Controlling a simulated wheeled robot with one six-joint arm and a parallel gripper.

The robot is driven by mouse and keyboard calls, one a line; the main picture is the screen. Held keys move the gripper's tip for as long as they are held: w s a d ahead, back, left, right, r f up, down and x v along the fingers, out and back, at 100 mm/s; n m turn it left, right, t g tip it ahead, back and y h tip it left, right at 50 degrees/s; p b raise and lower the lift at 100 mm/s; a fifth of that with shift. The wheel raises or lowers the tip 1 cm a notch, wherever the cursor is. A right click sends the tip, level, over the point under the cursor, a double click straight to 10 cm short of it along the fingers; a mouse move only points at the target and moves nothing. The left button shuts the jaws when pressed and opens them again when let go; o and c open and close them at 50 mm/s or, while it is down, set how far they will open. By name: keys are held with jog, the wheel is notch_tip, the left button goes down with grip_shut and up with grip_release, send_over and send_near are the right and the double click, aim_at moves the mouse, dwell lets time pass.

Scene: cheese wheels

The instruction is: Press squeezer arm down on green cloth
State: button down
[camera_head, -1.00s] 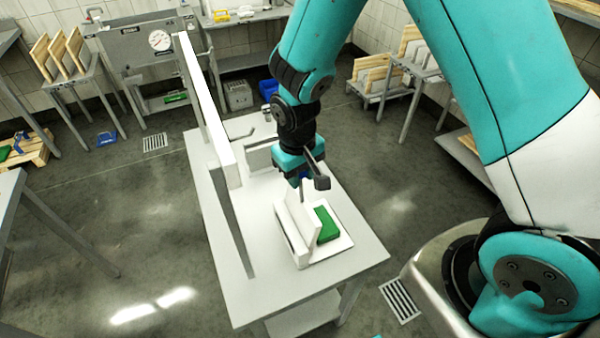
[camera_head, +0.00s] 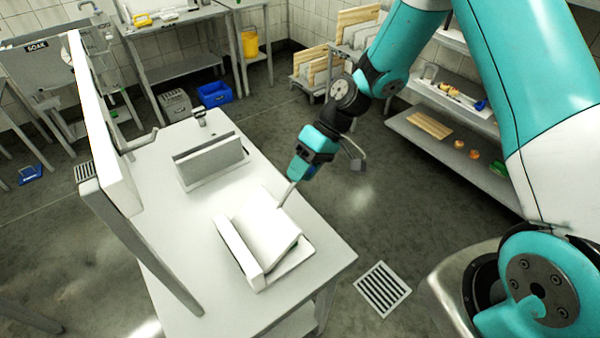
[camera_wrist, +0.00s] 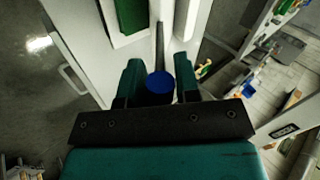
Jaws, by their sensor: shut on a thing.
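The squeezer (camera_head: 232,246) stands on the white table, with a raised wall along its left side. Its white arm plate (camera_head: 268,222) leans to the right over the green cloth (camera_head: 294,243), of which only a small edge shows in the head view. In the wrist view a green patch (camera_wrist: 131,14) shows beside a white plate edge. My gripper (camera_head: 298,172) is above the far right corner of the plate. It is shut on the squeezer handle, a thin grey rod (camera_wrist: 160,42) with a blue round end (camera_wrist: 159,83) between the fingers. How firmly the plate touches the cloth is hidden.
A second white holder (camera_head: 212,160) with an upright plate stands behind on the table (camera_head: 185,270). A tall white panel (camera_head: 100,120) rises along the left table edge. Shelves (camera_head: 440,140) stand at the back right.

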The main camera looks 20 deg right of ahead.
jog(key=shift+w+d+f+g+y+b, duration=0.25)
jog(key=shift+d+f+y+b, duration=0.4)
jog(key=shift+f, duration=0.3)
jog(key=shift+w+d+f+g+y+b, duration=0.15)
jog(key=shift+w+d+f+y+b, duration=0.1)
jog(key=shift+d+f+y+b, duration=0.55)
jog(key=shift+a+f+h, duration=0.1)
jog(key=shift+f+h, duration=0.05)
jog(key=shift+h, duration=0.1)
jog(key=c, duration=1.2)
grip_release()
jog(key=b+v, duration=0.1)
jog(key=v, duration=1.6)
